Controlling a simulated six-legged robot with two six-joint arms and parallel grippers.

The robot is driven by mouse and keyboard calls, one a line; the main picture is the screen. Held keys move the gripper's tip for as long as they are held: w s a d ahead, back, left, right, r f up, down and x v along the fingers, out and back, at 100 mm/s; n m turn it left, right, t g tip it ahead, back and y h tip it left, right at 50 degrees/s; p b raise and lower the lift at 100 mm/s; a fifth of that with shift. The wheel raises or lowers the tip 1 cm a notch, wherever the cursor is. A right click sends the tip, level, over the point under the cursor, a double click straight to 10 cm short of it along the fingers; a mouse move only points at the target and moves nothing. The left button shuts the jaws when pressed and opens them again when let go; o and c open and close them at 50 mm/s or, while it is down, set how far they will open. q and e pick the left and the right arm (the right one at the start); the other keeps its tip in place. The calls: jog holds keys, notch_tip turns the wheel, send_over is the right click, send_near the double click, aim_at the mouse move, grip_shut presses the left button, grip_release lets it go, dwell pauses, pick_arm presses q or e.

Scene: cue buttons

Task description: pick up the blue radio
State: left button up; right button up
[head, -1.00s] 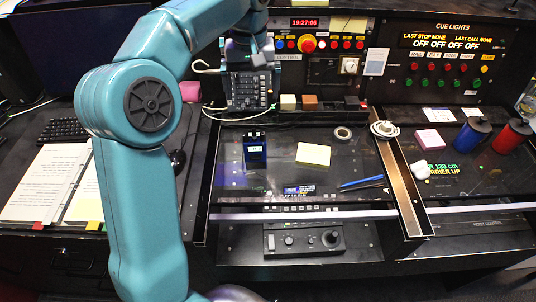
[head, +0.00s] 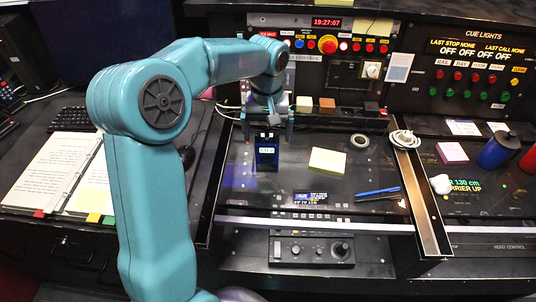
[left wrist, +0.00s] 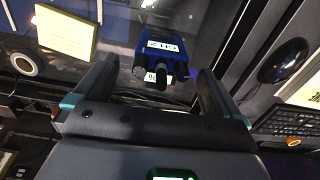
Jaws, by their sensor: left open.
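My left gripper (head: 266,125) is open just above and behind the radio in the head view. In the left wrist view its two fingers (left wrist: 153,80) stand apart on either side of the radio's top end. I cannot tell whether a finger touches it. My right gripper is not in view.
A yellow note pad (head: 327,161), a roll of tape (head: 360,141) and a blue pen (head: 377,192) lie to the right. A raised divider (head: 420,205) runs beyond them. An open binder (head: 55,175) and a keyboard (head: 75,118) are at left.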

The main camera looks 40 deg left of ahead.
aim_at(267, 140)
pick_arm(q)
jog(key=f, duration=0.2)
jog(key=shift+s+f, duration=0.25)
jog(key=shift+f, duration=0.5)
jog(key=shift+w+f, duration=0.25)
jog(key=shift+s+r, duration=0.1)
jog(key=shift+s, duration=0.1)
jog(key=c, duration=1)
jog(key=shift+w, duration=0.15)
jog(key=c, duration=0.5)
